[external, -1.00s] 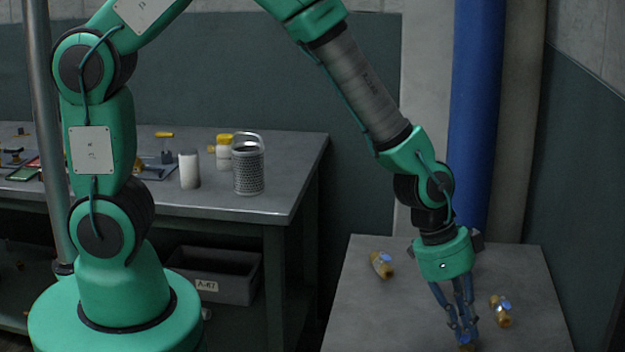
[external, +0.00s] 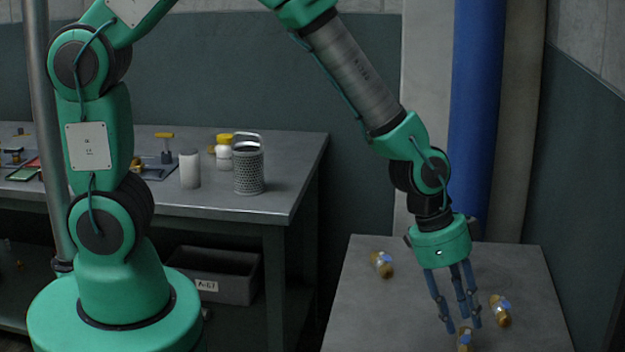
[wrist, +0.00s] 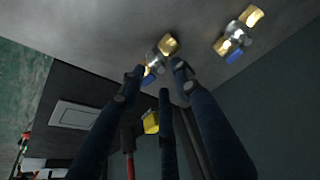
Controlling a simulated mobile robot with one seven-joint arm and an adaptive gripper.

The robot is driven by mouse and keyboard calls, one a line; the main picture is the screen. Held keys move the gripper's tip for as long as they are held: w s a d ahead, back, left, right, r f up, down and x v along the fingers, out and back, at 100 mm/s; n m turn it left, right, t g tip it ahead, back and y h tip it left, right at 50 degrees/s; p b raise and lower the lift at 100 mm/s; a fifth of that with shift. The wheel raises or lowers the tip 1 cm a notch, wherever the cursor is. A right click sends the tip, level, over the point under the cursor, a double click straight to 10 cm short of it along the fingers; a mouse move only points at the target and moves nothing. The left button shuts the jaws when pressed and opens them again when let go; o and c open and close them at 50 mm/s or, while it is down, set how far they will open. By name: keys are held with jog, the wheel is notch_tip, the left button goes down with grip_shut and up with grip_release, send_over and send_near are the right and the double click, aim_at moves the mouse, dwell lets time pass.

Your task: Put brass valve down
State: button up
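A brass valve with a blue handle (external: 465,339) is on the grey table at the front edge of the external view, partly cut off. It also shows in the wrist view (wrist: 160,55), just beyond my fingertips. My gripper (external: 463,324) is above it with its three fingers spread; they also show in the wrist view (wrist: 160,75). I see no grip on the valve. A second brass valve (external: 501,311) lies to the right, also in the wrist view (wrist: 238,33). A third (external: 382,265) lies at the back left of the table.
The grey table (external: 420,310) has bare room between the valves. A workbench (external: 250,207) at the left holds a perforated metal basket (external: 249,170), a white cylinder (external: 189,169) and a yellow-capped bottle (external: 223,153). A blue pipe (external: 480,110) stands behind the table.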

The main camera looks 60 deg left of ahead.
jog(key=p+v, duration=0.2)
jog(key=v, duration=0.7)
jog(key=shift+r, duration=0.25)
jog(key=shift+s+a, duration=0.1)
jog(key=shift+a, duration=0.05)
jog(key=s+a+r+n+t, duration=0.25)
jog(key=a+r+n, duration=0.25)
jog(key=a+r, duration=1.25)
jog(key=s+a+r+n+y, duration=0.1)
jog(key=s+a+r+n, duration=0.1)
jog(key=s+a+r, duration=0.2)
jog(key=s+a+r+n+y, duration=0.2)
jog(key=s+a+r+n, duration=0.1)
jog(key=s+a, duration=0.7)
jog(key=a+r, duration=0.1)
jog(key=a, duration=0.2)
jog(key=shift+s+t, duration=0.35)
